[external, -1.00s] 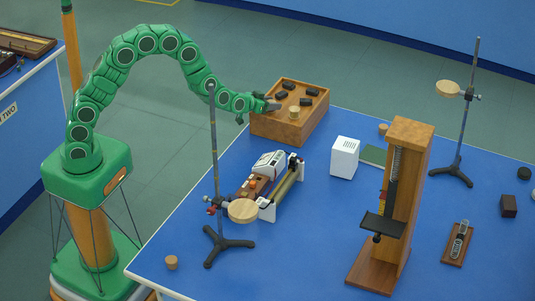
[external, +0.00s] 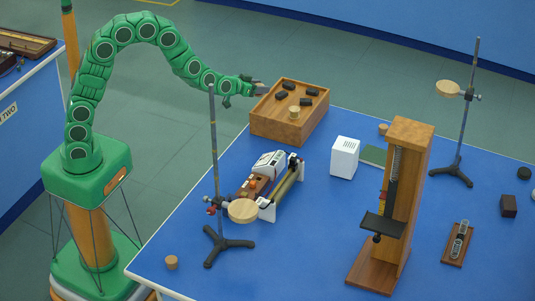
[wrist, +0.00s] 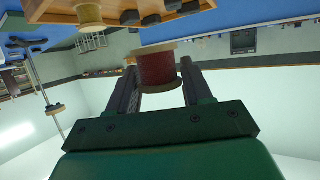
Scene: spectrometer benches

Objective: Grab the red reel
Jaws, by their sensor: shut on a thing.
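The red reel (wrist: 157,68) has a dark red winding between pale wooden flanges. In the wrist view it sits between the two fingers of my gripper (wrist: 160,85), which are shut on it. In the external view my gripper (external: 259,88) is at the left edge of the open wooden box (external: 289,128). A small part of the reel shows there at the fingertips, too small to make out clearly. The box also shows in the wrist view (wrist: 110,14), with the picture upside down.
The box still holds a pale yellow reel (external: 294,112) and several black pieces (external: 308,101). A tall clamp stand (external: 213,140) rises on the blue bench right of my arm. A white-and-brown instrument (external: 262,178) and a white cube (external: 344,157) stand in front of the box.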

